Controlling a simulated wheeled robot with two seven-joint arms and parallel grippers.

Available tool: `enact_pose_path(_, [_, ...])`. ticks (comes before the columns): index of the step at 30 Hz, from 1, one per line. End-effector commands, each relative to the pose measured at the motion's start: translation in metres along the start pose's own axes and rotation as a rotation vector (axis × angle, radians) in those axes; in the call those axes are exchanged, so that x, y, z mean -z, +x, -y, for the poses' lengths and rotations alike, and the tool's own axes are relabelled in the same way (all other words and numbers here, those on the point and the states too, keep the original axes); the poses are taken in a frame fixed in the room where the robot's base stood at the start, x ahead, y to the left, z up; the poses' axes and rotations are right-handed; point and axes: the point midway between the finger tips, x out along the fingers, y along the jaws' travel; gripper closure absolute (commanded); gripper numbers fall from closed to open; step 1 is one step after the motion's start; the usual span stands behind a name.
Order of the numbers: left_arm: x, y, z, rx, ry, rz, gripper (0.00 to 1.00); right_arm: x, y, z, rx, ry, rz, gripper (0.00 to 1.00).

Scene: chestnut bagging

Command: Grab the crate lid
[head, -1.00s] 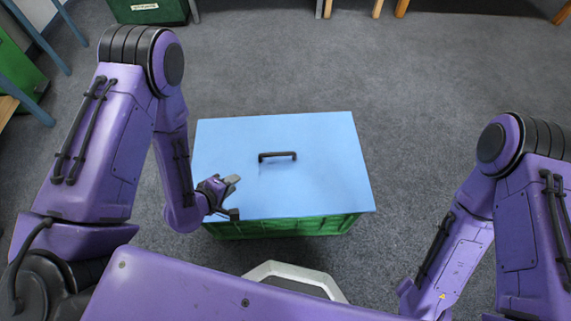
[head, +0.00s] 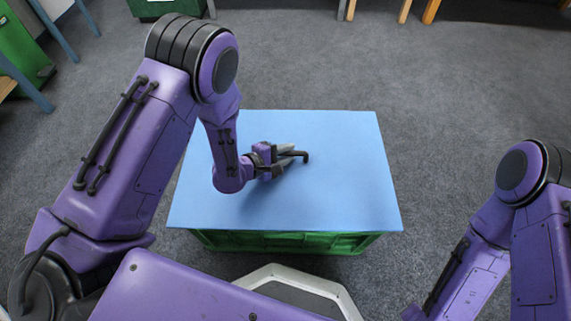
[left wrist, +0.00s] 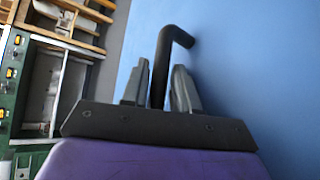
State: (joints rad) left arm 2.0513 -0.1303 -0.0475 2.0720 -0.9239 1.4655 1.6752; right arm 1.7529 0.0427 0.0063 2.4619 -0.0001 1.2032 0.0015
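The crate lid (head: 340,190) is a flat light-blue panel lying on the green crate (head: 285,242), with a black bar handle (head: 303,155) near its middle. My left gripper (head: 289,153) is at that handle. In the left wrist view, its two grey fingers (left wrist: 160,88) stand close on either side of the black handle (left wrist: 172,40), drawn in around it, so it looks shut on the handle. Most of the handle is hidden by the gripper in the head view. My right arm is at the right; its gripper is out of view.
Grey carpet around the crate is clear. Blue and wooden furniture legs (head: 430,11) and another green crate (head: 155,8) stand at the far edge. The left wrist view shows wooden and green items (left wrist: 45,85) at the left.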

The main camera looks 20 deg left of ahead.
Motion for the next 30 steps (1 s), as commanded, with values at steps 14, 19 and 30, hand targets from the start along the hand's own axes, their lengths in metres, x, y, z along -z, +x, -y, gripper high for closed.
enact_pose_path(14, [-0.001, 0.003, -0.001, -0.002, 0.000, 0.000, 1.00, 0.000, 0.000, 0.000, 0.000, 0.000, 0.000, 0.57])
enact_pose_path(19, [-0.001, 0.003, -0.001, -0.002, 0.000, 0.000, 1.00, 0.000, 0.000, 0.000, 0.001, 0.000, 0.000, 0.57])
enact_pose_path(30, [-0.020, -0.019, -0.036, -0.003, -0.003, 0.000, 1.00, 0.011, -0.022, -0.002, 0.000, -0.001, -0.004, 0.57])
